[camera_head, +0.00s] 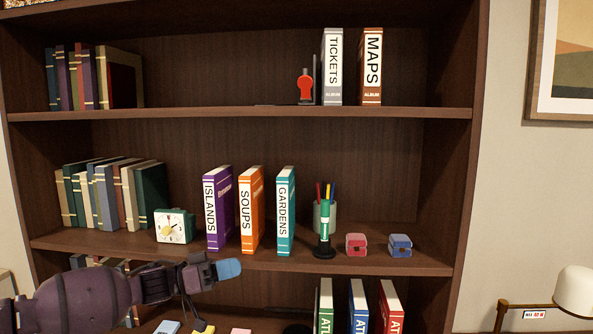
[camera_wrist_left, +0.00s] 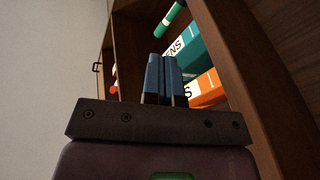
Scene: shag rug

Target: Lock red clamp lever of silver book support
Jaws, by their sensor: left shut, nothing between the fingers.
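The red clamp lever (camera_head: 305,86) stands upright on the top shelf, at the left of the book support (camera_head: 315,78). The support shows as a thin dark grey upright plate beside the grey TICKETS album (camera_head: 332,66). Whether the lever is locked cannot be told at this size. My left gripper (camera_head: 229,269) is shut and empty, its blue fingertips pointing right, in front of the shelf below the ISLANDS and SOUPS albums. It is well below and left of the lever. In the left wrist view the blue fingers (camera_wrist_left: 163,75) lie together. My right gripper is out of view.
A MAPS album (camera_head: 372,66) stands right of TICKETS. The top shelf is bare between the left books (camera_head: 90,78) and the lever, except for a thin dark strip. The middle shelf (camera_head: 190,246) holds albums, a clock (camera_head: 174,227) and a pen cup (camera_head: 331,215).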

